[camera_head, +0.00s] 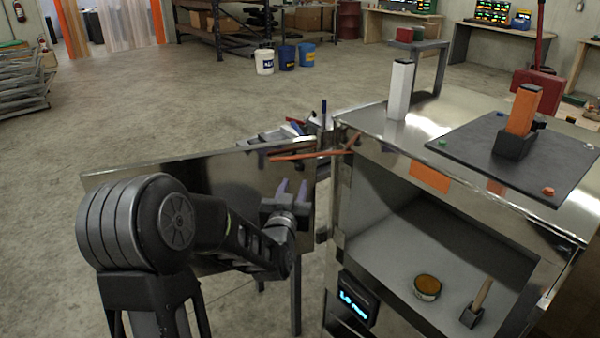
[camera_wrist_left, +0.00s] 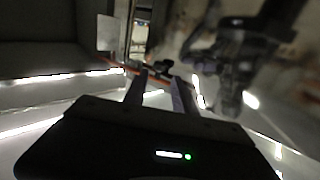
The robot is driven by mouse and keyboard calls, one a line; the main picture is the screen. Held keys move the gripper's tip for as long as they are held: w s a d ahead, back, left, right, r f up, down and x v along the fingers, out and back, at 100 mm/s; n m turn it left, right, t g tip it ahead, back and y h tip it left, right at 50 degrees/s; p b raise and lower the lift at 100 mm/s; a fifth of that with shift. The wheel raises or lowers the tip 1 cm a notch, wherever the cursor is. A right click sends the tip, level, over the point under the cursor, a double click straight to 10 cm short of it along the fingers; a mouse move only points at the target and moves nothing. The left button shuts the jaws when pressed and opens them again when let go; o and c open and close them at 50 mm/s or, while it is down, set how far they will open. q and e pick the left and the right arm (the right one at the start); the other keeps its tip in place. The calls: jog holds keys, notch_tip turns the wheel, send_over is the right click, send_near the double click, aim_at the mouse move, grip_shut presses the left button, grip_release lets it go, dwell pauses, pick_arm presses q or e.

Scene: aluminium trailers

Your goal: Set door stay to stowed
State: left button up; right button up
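The door stay (camera_head: 300,156) looks like a thin orange rod. It runs from near the top of the open metal door (camera_head: 135,178) to the trailer's front frame, by a small brown fitting. My left gripper (camera_head: 292,187) is in front of the door, a little below the rod, with its fingers apart and pointing up. In the left wrist view the fingers (camera_wrist_left: 159,93) are open with nothing between them. The orange rod (camera_wrist_left: 128,69) crosses just beyond the fingertips; I cannot tell whether they touch it. My right gripper is not in view.
The trailer compartment (camera_head: 395,235) is open and holds a round tin (camera_head: 427,287) and a wooden-handled tool (camera_head: 477,302). On top are a white block (camera_head: 399,90), a dark mat (camera_head: 465,145) and an orange block (camera_head: 522,110). Open floor lies left of the door.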

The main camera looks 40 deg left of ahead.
aim_at(299, 170)
pick_arm(q)
jog(key=p+x, duration=0.1)
jog(key=x, duration=0.6)
jog(key=shift+w+a, duration=0.1)
jog(key=shift+w, duration=0.15)
jog(key=shift+c, duration=0.2)
grip_shut()
dwell(1.0)
